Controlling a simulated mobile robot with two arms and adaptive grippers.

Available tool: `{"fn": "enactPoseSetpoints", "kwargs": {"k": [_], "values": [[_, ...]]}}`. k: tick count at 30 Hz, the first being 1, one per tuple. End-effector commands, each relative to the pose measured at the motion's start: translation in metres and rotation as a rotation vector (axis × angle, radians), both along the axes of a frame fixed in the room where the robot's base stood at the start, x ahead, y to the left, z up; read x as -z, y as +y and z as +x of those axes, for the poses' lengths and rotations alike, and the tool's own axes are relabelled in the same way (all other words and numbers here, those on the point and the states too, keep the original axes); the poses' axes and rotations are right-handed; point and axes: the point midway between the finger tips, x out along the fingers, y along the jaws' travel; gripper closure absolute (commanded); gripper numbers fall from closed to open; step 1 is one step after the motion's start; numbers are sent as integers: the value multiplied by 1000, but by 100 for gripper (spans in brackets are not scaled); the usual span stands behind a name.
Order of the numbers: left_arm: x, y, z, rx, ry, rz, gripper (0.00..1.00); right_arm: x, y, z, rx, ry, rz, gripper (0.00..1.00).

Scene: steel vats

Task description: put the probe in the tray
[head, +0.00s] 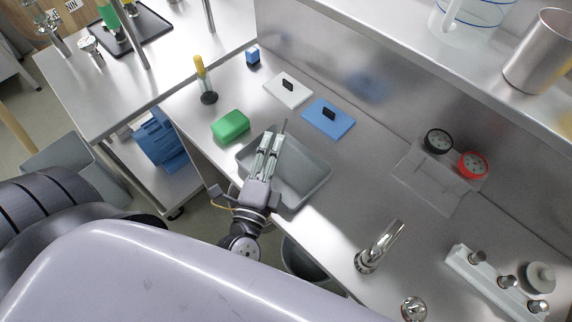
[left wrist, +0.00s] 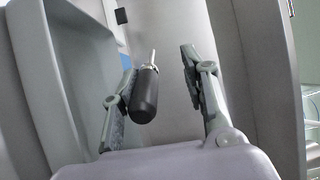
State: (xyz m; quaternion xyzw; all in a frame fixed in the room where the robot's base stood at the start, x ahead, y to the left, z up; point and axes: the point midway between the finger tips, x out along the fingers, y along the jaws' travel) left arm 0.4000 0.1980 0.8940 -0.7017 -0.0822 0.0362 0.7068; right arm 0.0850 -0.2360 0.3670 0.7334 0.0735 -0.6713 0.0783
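My left gripper is open. In the head view, this gripper (head: 269,143) reaches over the grey tray (head: 312,185) from its near side. The probe is mostly hidden there. I cannot tell whether the probe touches the tray floor. My right gripper is not in view.
A green block (head: 230,126) sits left of the tray. A yellow-handled tool (head: 201,72) stands upright in a black base. White (head: 288,92) and blue (head: 328,119) plates with black blocks lie behind. A faucet (head: 380,246) stands at right; a shelf edge (head: 420,62) overhangs the back.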

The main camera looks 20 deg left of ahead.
Motion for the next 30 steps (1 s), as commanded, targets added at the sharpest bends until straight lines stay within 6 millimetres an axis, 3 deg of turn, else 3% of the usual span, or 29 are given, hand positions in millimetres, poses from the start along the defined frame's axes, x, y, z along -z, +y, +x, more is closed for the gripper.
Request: {"fn": "enactPoseSetpoints", "kwargs": {"k": [15, 21, 30], "values": [[7, -16, -96, 1, 3, 1, 59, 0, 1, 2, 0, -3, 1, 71], [7, -19, -109, 1, -1, 0, 59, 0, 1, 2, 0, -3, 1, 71], [7, -19, -110, 1, -2, -1, 59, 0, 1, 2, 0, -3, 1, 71]]}}
